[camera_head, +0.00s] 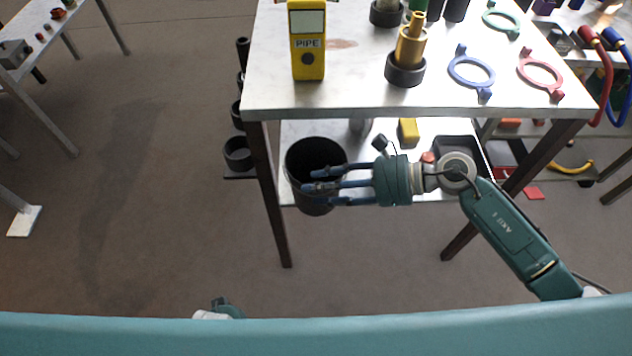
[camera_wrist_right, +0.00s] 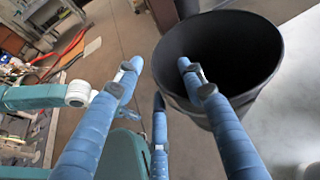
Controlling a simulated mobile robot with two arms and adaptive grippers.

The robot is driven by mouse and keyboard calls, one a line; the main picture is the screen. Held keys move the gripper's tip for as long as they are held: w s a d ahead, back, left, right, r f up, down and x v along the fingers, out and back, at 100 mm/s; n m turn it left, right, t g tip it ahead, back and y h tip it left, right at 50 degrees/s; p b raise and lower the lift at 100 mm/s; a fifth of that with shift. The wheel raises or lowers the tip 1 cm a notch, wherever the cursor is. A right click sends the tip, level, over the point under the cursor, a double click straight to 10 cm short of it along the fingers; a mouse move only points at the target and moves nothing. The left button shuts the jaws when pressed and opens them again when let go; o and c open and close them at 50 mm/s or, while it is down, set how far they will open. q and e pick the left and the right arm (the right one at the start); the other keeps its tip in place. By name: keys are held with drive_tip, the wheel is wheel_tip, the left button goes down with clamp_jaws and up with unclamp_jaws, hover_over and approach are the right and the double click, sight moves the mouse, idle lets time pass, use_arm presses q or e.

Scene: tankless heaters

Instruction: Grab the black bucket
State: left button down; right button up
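The black bucket (camera_head: 312,155) stands on the lower shelf of the metal table, at its left end, with its open top facing up. It also shows in the right wrist view (camera_wrist_right: 245,50), at the upper right. My right gripper (camera_head: 315,187) reaches in from the right, and its blue fingers overlap the bucket's front side in the head view. In the right wrist view the fingers are spread apart, with one finger over the bucket's near rim and the others outside. Contact cannot be told. My left gripper is not seen.
The tabletop (camera_head: 350,90) above the bucket holds a yellow pipe device (camera_head: 308,70), a brass fitting and colored rings. Dark table legs (camera_head: 272,200) stand on either side. A yellow block (camera_head: 408,130) and a dark tray share the shelf.

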drive_tip(key=shift+x, duration=1.5)
drive_tip(key=shift+w, duration=0.1)
clamp_jaws()
